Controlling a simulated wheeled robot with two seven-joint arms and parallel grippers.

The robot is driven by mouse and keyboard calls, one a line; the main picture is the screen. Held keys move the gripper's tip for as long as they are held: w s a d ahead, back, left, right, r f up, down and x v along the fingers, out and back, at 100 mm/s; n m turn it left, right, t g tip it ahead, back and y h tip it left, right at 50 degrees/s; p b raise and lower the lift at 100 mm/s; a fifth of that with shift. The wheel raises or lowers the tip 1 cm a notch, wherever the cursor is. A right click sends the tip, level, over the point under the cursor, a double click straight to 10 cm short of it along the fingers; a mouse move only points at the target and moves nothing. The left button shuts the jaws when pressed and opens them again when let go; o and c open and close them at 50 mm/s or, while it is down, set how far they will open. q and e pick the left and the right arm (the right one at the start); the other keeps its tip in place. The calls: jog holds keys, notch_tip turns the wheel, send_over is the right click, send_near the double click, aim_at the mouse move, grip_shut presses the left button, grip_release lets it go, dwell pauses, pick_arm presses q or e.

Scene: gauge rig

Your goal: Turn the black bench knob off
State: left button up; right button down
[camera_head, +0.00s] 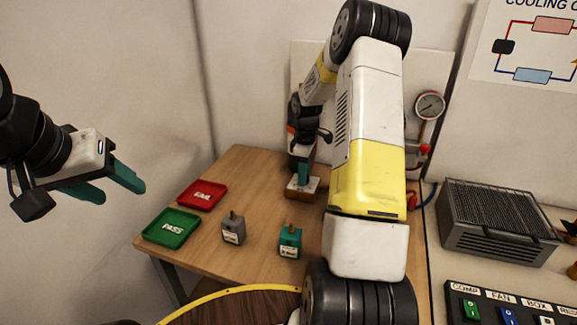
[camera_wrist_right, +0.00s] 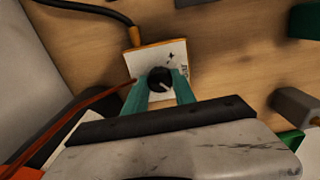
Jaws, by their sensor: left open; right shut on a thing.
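The black bench knob (camera_wrist_right: 159,79) sits on a small box with a white top plate (camera_wrist_right: 138,60), seen in the right wrist view. My right gripper (camera_wrist_right: 160,88) is shut on the knob, one teal finger on each side of it. In the head view the same box (camera_head: 292,187) stands on the wooden bench, with my right gripper (camera_head: 303,172) pointing down at it; the knob is hidden there by the fingers. The knob's marks are too small to read. My left gripper (camera_head: 115,185) is open and empty, in the air at the left, away from the bench.
A red FAIL tray (camera_head: 203,188) and a green PASS tray (camera_head: 157,236) lie on the bench's left side. A grey block (camera_head: 233,231) and a teal block (camera_head: 290,245) stand nearer. A gauge (camera_head: 429,106) is behind; a switch panel (camera_head: 500,308) is at right.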

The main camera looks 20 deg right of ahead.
jog(key=shift+w+r, duration=0.1)
dwell(0.3)
jog(key=c, duration=1)
grip_release()
notch_tip(320, 180, up, 8)
jog(key=shift+f, duration=0.15)
